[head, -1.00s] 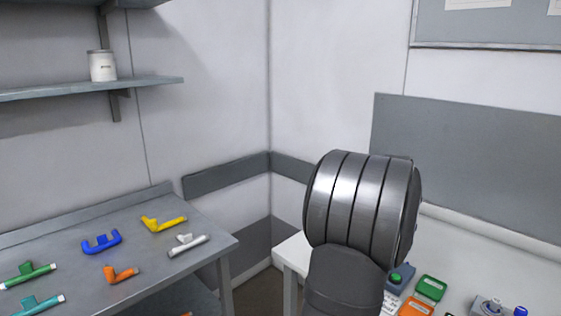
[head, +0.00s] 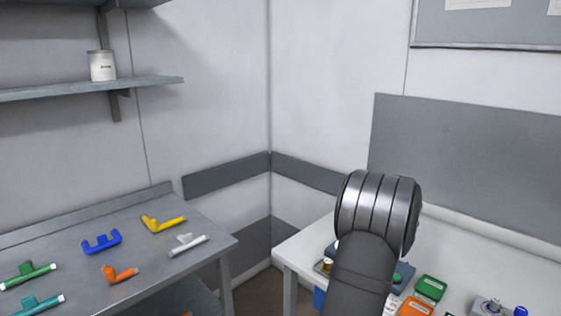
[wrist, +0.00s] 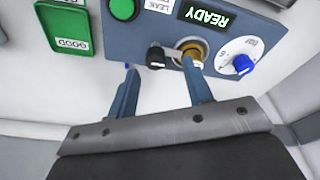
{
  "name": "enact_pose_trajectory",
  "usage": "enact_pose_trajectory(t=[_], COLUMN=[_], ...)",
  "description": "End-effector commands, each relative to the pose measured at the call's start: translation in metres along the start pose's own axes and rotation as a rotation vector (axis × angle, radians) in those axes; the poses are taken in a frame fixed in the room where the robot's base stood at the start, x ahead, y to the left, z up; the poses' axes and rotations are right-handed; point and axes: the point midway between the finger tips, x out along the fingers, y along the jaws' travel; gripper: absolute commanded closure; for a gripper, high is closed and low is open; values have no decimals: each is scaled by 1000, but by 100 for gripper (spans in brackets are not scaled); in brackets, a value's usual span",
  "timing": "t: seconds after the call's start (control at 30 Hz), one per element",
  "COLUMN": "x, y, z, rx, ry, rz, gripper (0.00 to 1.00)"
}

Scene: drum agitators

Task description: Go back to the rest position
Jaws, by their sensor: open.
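My gripper (wrist: 160,82) shows in the wrist view with its two blue fingers spread apart and nothing between them. The fingertips are near the lower edge of a blue panel (wrist: 225,58); I cannot tell how far off they are. The panel has a lit READY display (wrist: 206,16), a brass round port (wrist: 191,50), a black knob (wrist: 155,57) and a blue-and-white dial (wrist: 241,64). In the head view my arm covers part of the white table (head: 465,245), and my gripper is hidden there.
A green box (head: 430,288) and an orange box (head: 416,307) lie on the white table, near a grey device (head: 490,307). Several coloured pipe-like pieces, among them a blue one (head: 101,242) and a yellow one (head: 163,223), lie on the grey left bench (head: 190,256). A shelf holds a white jar (head: 103,66).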

Motion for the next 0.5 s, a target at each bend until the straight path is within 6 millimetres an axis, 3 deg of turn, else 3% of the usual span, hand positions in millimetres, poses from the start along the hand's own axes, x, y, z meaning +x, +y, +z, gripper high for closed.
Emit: enact_pose_trajectory(t=[0.2, 0.5], x=[35, 54], y=[2, 3], z=[-2, -2], rx=[-70, -116], ry=[-40, -63], rz=[-28, -45], gripper=[54, 54])
